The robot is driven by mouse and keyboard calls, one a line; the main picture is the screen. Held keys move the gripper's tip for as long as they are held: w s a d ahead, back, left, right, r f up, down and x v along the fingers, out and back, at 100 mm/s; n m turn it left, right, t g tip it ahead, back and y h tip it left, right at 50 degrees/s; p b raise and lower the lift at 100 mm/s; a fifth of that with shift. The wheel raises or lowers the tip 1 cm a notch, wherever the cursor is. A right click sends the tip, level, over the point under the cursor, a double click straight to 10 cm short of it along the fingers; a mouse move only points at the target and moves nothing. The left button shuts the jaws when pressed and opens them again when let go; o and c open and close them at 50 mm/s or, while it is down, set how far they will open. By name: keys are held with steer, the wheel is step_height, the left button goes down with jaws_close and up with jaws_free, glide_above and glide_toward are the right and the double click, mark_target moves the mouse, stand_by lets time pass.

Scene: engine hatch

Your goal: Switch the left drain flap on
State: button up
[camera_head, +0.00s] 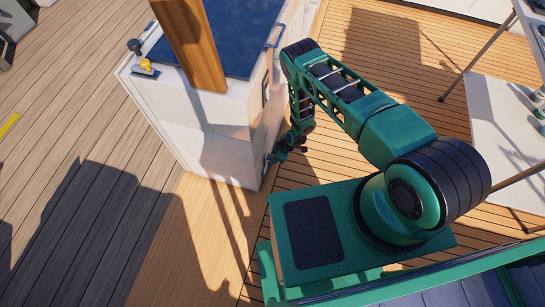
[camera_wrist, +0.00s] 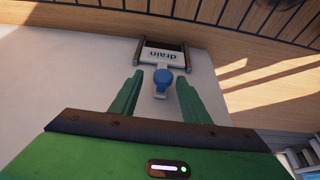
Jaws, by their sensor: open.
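The drain flap (camera_wrist: 163,55) is a white plate lettered "drain" in a dark frame on a pale wall in the wrist view. My gripper (camera_wrist: 157,80) is open, with one green finger on each side of the knob. I cannot tell whether either finger touches it. In the head view my gripper (camera_head: 274,156) is low beside the right side of the white hatch box, and the flap cannot be made out there. Only one flap shows in the wrist view.
The white hatch box (camera_head: 222,145) has a blue top (camera_head: 240,35) and a wooden post (camera_head: 190,45) rising from it. Yellow and dark knobs (camera_head: 146,66) stand on its left corner. A table with thin legs is at the right. Plank deck is open at the left.

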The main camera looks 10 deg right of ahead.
steer(key=v, duration=1)
steer(key=shift+d+r, duration=0.2)
steer(key=shift+r, duration=0.1)
steer(key=w+d+r+m+h, duration=0.1)
steer(key=w+d+r+m, duration=0.3)
steer(key=r, duration=0.7)
steer(key=w+d+r+n+h, duration=0.1)
steer(key=d+r, duration=0.4)
steer(key=r, duration=0.6)
steer(key=w+d+r+m+h, duration=0.1)
steer(key=w+d+r+m, duration=0.3)
steer(key=r, duration=0.7)
steer(key=s+d+r+m, duration=0.1)
steer(key=s+d+r, duration=0.35)
steer(key=r, duration=0.35)
steer(key=s+d+r+m, duration=0.2)
steer(key=s+d+r, duration=0.25)
steer(key=r, duration=0.45)
steer(key=s+d+r+m+g, duration=0.1)
steer(key=s+r+m, duration=0.3)
steer(key=s+r, duration=0.4)
steer(key=s+d+r+m+g, duration=0.1)
steer(key=s+r+m, duration=0.4)
steer(key=s, duration=1.6)
step_height(320, 180, up, 3)
steer(key=shift+s+d+r+h, duration=0.2)
steer(key=shift+d+h, duration=0.15)
steer(key=shift+h, duration=0.05)
